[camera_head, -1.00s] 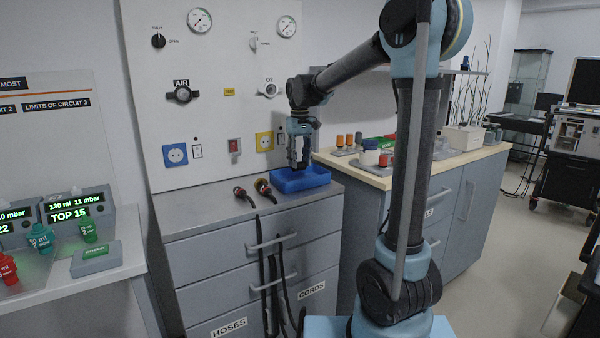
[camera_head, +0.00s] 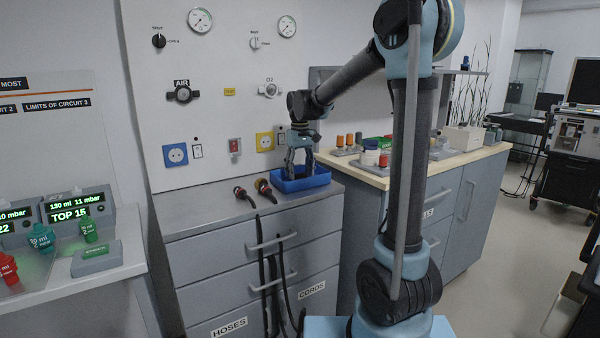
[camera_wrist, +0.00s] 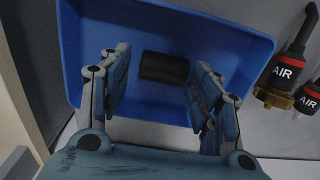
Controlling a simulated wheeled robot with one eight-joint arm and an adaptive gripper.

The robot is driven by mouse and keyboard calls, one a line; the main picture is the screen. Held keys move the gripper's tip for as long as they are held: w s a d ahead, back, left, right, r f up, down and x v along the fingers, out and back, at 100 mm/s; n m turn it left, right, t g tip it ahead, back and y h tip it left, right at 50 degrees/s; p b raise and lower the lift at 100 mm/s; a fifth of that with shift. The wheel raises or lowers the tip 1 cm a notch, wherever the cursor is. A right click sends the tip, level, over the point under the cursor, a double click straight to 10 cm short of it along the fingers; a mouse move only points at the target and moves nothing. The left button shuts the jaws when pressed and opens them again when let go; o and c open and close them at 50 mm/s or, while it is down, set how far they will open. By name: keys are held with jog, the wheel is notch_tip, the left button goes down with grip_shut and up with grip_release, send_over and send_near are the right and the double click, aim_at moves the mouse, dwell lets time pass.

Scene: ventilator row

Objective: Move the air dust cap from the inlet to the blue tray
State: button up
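The air dust cap is a small black cylinder (camera_wrist: 164,67) lying on its side on the floor of the blue tray (camera_wrist: 222,32) in the wrist view. My gripper (camera_wrist: 163,80) is open over the tray, with one finger on each side of the cap and visible gaps between. In the head view my gripper (camera_head: 301,170) points down into the blue tray (camera_head: 306,184) at the right end of the grey counter. The cap cannot be made out there. The air inlet (camera_head: 183,94) is on the wall panel, under the AIR label.
Two hose ends (camera_head: 253,191) with red bands lie left of the tray; AIR-marked connectors (camera_wrist: 287,68) show right of it in the wrist view. The O2 inlet (camera_head: 269,90) and yellow socket (camera_head: 264,141) are on the panel. A wooden-topped cabinet (camera_head: 420,166) with jars stands right.

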notch_tip(320, 180, up, 12)
dwell(0.7)
jog(key=s+d+f+m+t, duration=0.15)
jog(key=s+d+f, duration=0.25)
jog(key=s+d, duration=0.4)
jog(key=s+d+f+m, duration=0.2)
jog(key=s+d+f, duration=0.2)
jog(key=s+d, duration=0.4)
jog(key=s+d+f+m, duration=0.1)
jog(key=s+d+f, duration=0.2)
jog(key=s+f, duration=0.5)
jog(key=s+d+f+m, duration=0.1)
jog(key=s+d+f, duration=0.2)
jog(key=s+f, duration=0.5)
jog(key=shift+d+f+m+t, duration=0.2)
jog(key=shift+f+m+t, duration=0.15)
jog(key=shift+f, duration=0.15)
jog(key=shift+s, duration=0.1)
jog(key=shift+w+f, duration=0.2)
jog(key=shift+w, duration=0.25)
